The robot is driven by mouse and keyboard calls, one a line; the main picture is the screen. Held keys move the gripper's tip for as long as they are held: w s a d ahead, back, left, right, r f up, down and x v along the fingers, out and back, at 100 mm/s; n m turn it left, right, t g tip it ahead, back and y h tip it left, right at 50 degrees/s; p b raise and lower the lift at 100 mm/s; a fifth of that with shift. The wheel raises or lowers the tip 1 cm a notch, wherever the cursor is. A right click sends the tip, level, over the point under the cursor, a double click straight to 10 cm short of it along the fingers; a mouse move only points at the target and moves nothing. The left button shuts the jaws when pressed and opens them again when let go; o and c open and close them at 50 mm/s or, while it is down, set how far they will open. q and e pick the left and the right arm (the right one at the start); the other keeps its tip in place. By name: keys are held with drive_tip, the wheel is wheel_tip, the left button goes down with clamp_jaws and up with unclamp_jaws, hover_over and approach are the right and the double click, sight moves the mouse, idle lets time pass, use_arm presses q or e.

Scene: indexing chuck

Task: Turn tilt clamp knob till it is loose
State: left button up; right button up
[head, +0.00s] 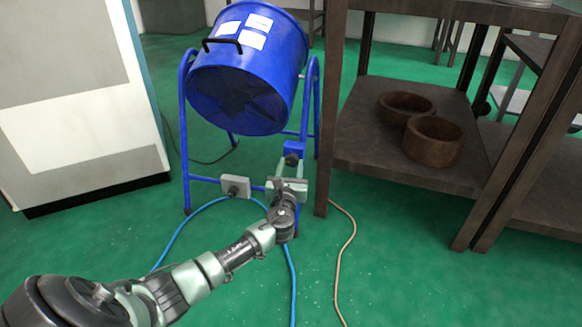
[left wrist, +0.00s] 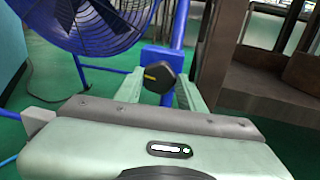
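The tilt clamp knob (left wrist: 158,77) is black and many-sided, with a small yellow mark. It sits on a blue clamp block (left wrist: 163,55) on the fan's stand, and in the head view the block (head: 295,147) shows just beyond my gripper. My left gripper (head: 291,165) reaches up to it from below. In the left wrist view the pale green fingers (left wrist: 160,93) stand open on either side of the knob, with a visible gap at each side. The knob is mostly hidden in the head view. My right gripper is not in view.
The blue drum fan (head: 248,70) hangs tilted in its blue tube stand (head: 186,130). A grey box (head: 235,187) sits on the lower bar. A dark shelf (head: 400,150) with two brown bowls stands close at right. A blue cable (head: 180,240) and a tan cable (head: 345,250) cross the green floor.

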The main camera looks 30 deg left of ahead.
use_arm(q)
clamp_jaws()
